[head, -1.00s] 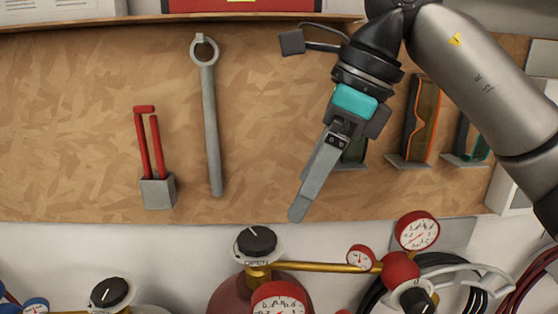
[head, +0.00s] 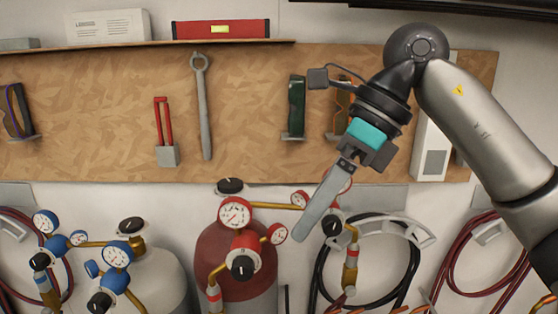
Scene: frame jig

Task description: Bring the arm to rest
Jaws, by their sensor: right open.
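My right arm comes in from the right side of the head view. Its gripper (head: 308,232) points down and to the left, in front of the wall and the gas gauges. The fingers are seen edge-on, so one long grey finger hides the other. I see nothing held at the fingertips. The wrist has a teal band and a small camera on a bracket. My left arm and gripper are not in view.
A chipboard panel (head: 100,90) carries a wrench (head: 205,115), a red-handled tool (head: 163,130) and safety glasses. Below stand a red gas cylinder (head: 225,262) and a pale cylinder (head: 155,280) with gauges. Hoses (head: 395,265) hang at the right.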

